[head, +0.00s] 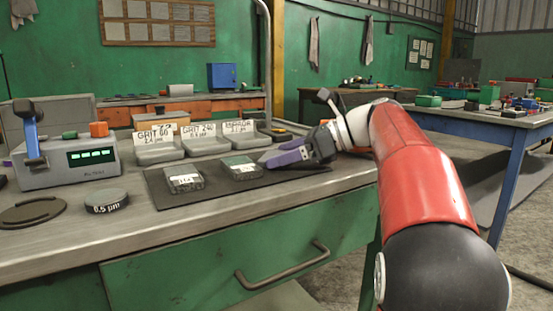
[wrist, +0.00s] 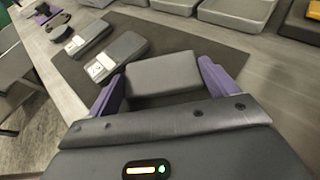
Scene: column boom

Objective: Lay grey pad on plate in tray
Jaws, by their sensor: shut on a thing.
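My gripper (wrist: 165,90) has purple fingers and is shut on a plain grey pad (wrist: 165,72), one finger at each end. In the head view my gripper (head: 284,156) is low over the right part of the dark mat, and the pad is mostly hidden by the fingers. I cannot tell whether the pad touches the mat. Three grey trays stand behind the mat, with cards reading GRIT 60 (head: 158,152), GRIT 240 (head: 206,144) and MIRROR (head: 243,139). I cannot make out a plate inside any tray.
Two labelled grey blocks (head: 186,180) (head: 241,168) lie on the dark mat (head: 215,196), left of my gripper. A grey machine (head: 70,157) with a green display and a round 0.5 µm puck (head: 106,200) are farther left. The bench front right of the blocks is clear.

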